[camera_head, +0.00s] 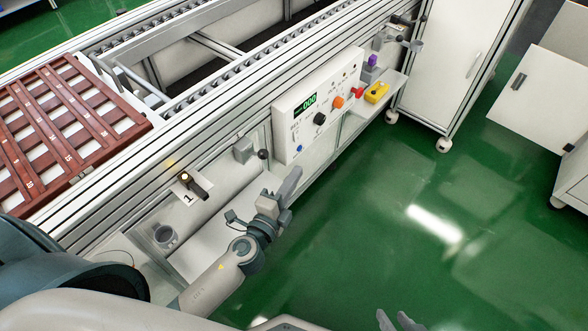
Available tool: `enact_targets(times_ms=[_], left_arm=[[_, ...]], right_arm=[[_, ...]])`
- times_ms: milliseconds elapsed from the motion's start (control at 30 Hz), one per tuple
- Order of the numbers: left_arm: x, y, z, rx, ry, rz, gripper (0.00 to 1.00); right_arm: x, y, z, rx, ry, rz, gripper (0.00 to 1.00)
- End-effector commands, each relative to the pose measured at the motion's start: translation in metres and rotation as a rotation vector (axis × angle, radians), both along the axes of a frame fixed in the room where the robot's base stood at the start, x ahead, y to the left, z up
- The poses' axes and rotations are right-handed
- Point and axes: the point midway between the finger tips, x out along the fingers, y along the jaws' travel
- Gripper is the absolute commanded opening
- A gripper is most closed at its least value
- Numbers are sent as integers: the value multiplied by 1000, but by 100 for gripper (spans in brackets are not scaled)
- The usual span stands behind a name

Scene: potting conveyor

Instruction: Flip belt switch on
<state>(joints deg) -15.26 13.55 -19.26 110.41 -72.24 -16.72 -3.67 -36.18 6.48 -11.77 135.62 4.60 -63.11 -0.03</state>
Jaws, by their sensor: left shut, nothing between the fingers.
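A white control panel (318,105) on the conveyor's side has a green display reading 000, a black knob (320,118), an orange knob (338,102), a blue button (299,148) and a red part (357,92) at its right edge. A small grey box (243,149) with a dark ball-ended lever (262,154) is left of the panel. I cannot tell which control is the belt switch. My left gripper (292,178) is shut and empty, in front of and below the panel's left end. My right gripper (395,320) shows only its fingertips at the bottom edge, apart and empty.
A brown slatted tray (62,125) is on the conveyor at left. A dark-handled fitting (195,185) marked 1 and a grey cup (164,236) are on the near side. A shelf right of the panel holds a yellow item (377,93). The green floor at right is clear.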

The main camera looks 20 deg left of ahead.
Motion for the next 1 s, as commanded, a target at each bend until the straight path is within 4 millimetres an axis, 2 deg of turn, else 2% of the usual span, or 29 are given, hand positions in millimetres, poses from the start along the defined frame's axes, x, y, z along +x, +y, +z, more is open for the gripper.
enact_targets(times_ms=[267, 600, 800, 1000], left_arm=[[35, -3, 1, 1, -1, 0, 0], [92, -9, -1, 1, -1, 0, 0], [99, 16, -6, 3, 0, 0, 0], [103, 27, -7, 1, 0, 1, 0]], right_arm=[[-2, -6, 0, -19, 27, -4, 31], [-6, -13, -2, -43, 63, -9, 31], [-5, -12, -4, -39, 59, -9, 31], [-4, -10, -3, -33, 48, -7, 31]])
